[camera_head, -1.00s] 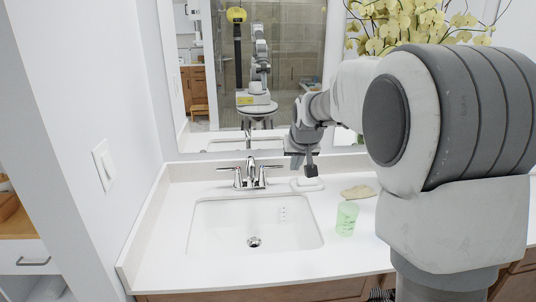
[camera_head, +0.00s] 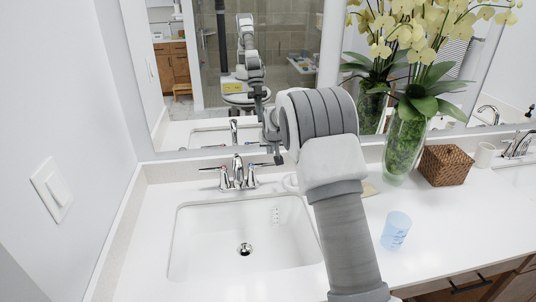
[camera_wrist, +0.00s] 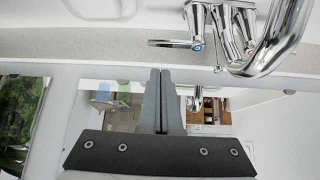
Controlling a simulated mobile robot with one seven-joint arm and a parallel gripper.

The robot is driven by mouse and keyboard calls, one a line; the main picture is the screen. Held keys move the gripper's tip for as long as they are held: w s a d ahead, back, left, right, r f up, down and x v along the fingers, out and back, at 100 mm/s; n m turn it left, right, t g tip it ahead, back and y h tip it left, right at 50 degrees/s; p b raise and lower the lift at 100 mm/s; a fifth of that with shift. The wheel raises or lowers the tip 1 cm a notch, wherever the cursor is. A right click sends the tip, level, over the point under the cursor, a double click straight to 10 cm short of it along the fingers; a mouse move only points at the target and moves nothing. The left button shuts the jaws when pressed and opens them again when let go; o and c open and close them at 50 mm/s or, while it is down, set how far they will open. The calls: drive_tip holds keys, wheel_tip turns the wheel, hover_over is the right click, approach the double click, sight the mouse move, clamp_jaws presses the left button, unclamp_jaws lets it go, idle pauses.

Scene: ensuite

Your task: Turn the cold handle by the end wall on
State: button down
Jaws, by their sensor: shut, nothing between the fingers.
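The chrome faucet (camera_head: 237,174) stands behind the sink at the end wall. Its cold handle (camera_head: 262,165), on the right, has a lever pointing right. In the wrist view, this handle (camera_wrist: 197,45) shows a blue mark, and its lever points left. My gripper (camera_head: 278,158) is just right of the lever's end in the head view, partly hidden by my arm. In the wrist view, my gripper (camera_wrist: 161,72) is shut and empty, with its fingertips below the lever in the picture and apart from it. The left handle (camera_head: 212,168) also points outward. No water shows at the spout.
The white sink (camera_head: 185,240) lies in front of the faucet. A blue cup (camera_head: 396,230), glass orchid vase (camera_head: 404,145) and wicker basket (camera_head: 446,165) stand farther right. The mirror (camera_head: 185,135) is close behind.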

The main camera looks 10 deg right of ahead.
sight(270, 164)
drive_tip(key=shift+p+x, duration=0.75)
drive_tip(key=shift+x, duration=4.25)
drive_tip(key=shift+s+a+f+m+b, duration=0.2)
drive_tip(key=shift+s+m+b, duration=0.1)
drive_tip(key=shift+b, duration=0.3)
drive_tip(key=s+m+h+b, duration=0.1)
drive_tip(key=m+h+b, duration=0.1)
drive_tip(key=b, duration=0.1)
drive_tip(key=shift+s, duration=0.2)
drive_tip(key=shift+s+r+m+b, duration=0.2)
drive_tip(key=shift+s+m+b, duration=0.1)
drive_tip(key=shift+s+b, duration=0.15)
drive_tip(key=shift+r, duration=0.1)
